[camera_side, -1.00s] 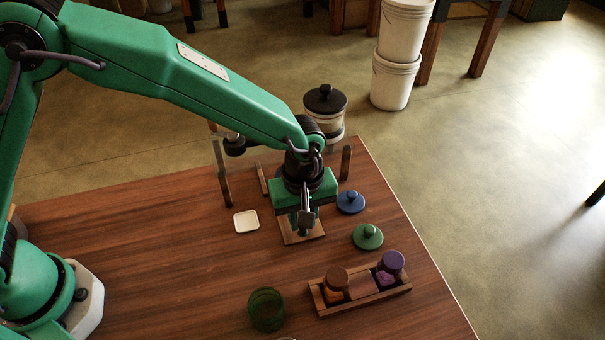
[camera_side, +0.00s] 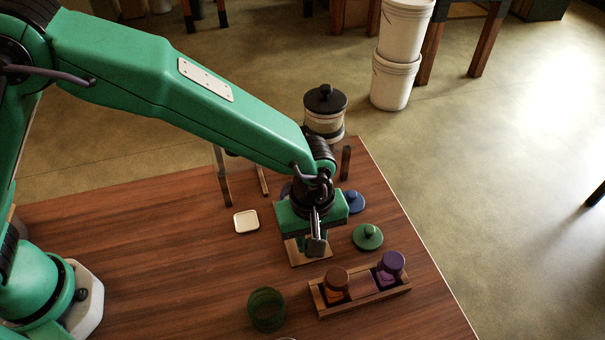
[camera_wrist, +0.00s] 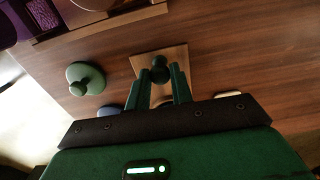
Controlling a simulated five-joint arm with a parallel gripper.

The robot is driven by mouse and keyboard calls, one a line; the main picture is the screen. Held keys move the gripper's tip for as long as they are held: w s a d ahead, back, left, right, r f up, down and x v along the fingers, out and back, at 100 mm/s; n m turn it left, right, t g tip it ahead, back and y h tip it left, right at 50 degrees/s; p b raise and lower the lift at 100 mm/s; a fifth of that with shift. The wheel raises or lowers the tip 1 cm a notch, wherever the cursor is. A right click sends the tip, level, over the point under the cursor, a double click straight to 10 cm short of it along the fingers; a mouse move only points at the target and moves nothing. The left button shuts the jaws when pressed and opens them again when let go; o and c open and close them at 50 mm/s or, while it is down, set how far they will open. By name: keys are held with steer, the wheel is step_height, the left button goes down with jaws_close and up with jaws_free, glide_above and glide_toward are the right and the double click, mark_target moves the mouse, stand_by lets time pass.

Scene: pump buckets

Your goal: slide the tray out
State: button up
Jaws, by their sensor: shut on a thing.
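The tray (camera_side: 298,259) is a small light-wood board lying low over the table, partly hidden under my gripper in the side view. It also shows in the wrist view (camera_wrist: 178,56), with a dark round knob (camera_wrist: 160,66) on it. My gripper (camera_side: 315,245) is above the tray with its fingers down. In the wrist view my gripper's fingers (camera_wrist: 160,76) are shut on the knob from both sides. The tray's far part is hidden by my gripper.
Behind stand a clear jar with a black lid (camera_side: 325,105) and upright wooden posts (camera_side: 346,162). A blue lid (camera_side: 354,201) and green lid (camera_side: 368,238) lie right. A wooden rack (camera_side: 360,301) holds orange and purple jars in front.

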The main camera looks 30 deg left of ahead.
steer(key=shift+s+d, duration=1.05)
steer(key=shift+d, duration=0.05)
steer(key=o, duration=0.8)
steer(key=shift+o, duration=0.2)
steer(key=shift+r, duration=0.1)
step_height(320, 180, up, 7)
stand_by(0.3)
steer(key=shift+a, duration=0.1)
